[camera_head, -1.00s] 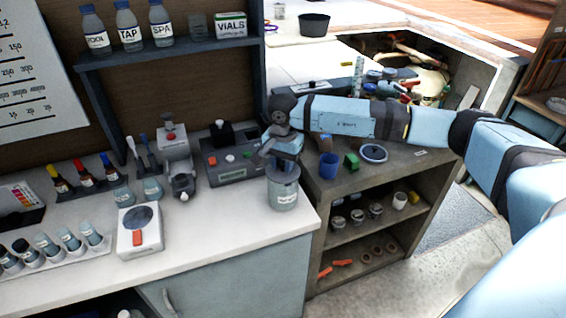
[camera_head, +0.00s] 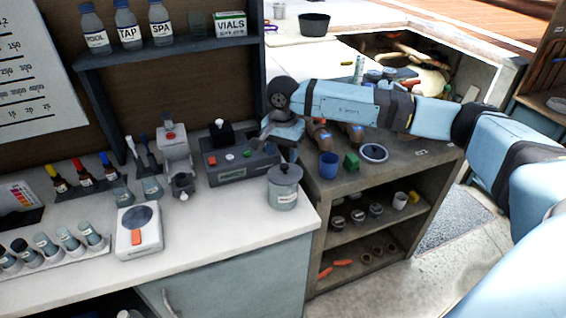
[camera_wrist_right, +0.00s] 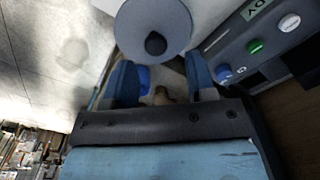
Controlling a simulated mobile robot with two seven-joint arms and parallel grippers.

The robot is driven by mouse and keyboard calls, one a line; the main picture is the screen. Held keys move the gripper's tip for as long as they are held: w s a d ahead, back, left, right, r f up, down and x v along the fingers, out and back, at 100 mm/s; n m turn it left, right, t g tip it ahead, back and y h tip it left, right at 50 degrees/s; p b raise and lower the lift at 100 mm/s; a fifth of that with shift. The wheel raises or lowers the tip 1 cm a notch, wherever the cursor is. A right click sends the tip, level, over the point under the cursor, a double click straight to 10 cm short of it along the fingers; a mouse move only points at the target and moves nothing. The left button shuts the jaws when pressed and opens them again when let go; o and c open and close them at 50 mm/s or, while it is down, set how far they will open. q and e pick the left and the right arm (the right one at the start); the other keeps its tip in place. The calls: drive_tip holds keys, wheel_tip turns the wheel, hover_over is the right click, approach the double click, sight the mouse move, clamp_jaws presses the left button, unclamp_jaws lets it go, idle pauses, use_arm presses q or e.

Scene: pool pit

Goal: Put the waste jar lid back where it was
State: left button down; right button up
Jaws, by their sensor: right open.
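The waste jar (camera_head: 284,194) stands at the right end of the white counter, a grey pot with a pale label. Its grey lid (camera_head: 285,174) sits on top, with a dark knob upward. In the right wrist view the lid (camera_wrist_right: 153,22) shows from above as a round disc just beyond the fingertips. My right gripper (camera_head: 275,136) is above and slightly behind the jar, apart from the lid. In the right wrist view its blue fingers (camera_wrist_right: 161,82) are spread and hold nothing. My left gripper is not in view.
A grey meter box (camera_head: 240,163) stands close left of the jar. A blue cup (camera_head: 329,165), a green block (camera_head: 351,161) and a round blue-rimmed dish (camera_head: 374,153) are on the shelf unit to the right. The counter front left of the jar is clear.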

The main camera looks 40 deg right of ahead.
sight(283, 165)
wheel_tip(283, 165, up, 8)
drive_tip(key=b, duration=0.1)
drive_tip(key=s+a+f+m+y, duration=0.35)
drive_tip(key=a+m+y, duration=0.2)
drive_tip(key=a, duration=0.45)
drive_tip(key=s+a+f+m+y, duration=0.2)
drive_tip(key=s+a+m+y, duration=0.2)
drive_tip(key=a+y, duration=0.4)
drive_tip(key=s+a+f+m+y, duration=0.3)
drive_tip(key=a+m+y, duration=0.25)
drive_tip(key=a, duration=0.55)
drive_tip(key=s+d+f+m+t+h, duration=0.2)
drive_tip(key=d+f+m+t+h, duration=0.4)
drive_tip(key=m, duration=1)
drive_tip(key=s+d+f+m+t+h, duration=0.15)
drive_tip(key=f+m+t+h, duration=0.35)
drive_tip(key=f+m+t, duration=0.7)
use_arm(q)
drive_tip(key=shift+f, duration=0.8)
use_arm(e)
drive_tip(key=s+d+f+m+g+h, duration=0.2)
drive_tip(key=s+f+m+g, duration=0.1)
drive_tip(key=s+m, duration=0.3)
drive_tip(key=s+d+f+m+g+h, duration=0.2)
drive_tip(key=s+f+m+g, duration=0.2)
drive_tip(key=s+f+m, duration=0.2)
drive_tip(key=shift+s+f+m+h, duration=0.25)
drive_tip(key=shift+s+m, duration=0.25)
drive_tip(key=shift+m, duration=0.6)
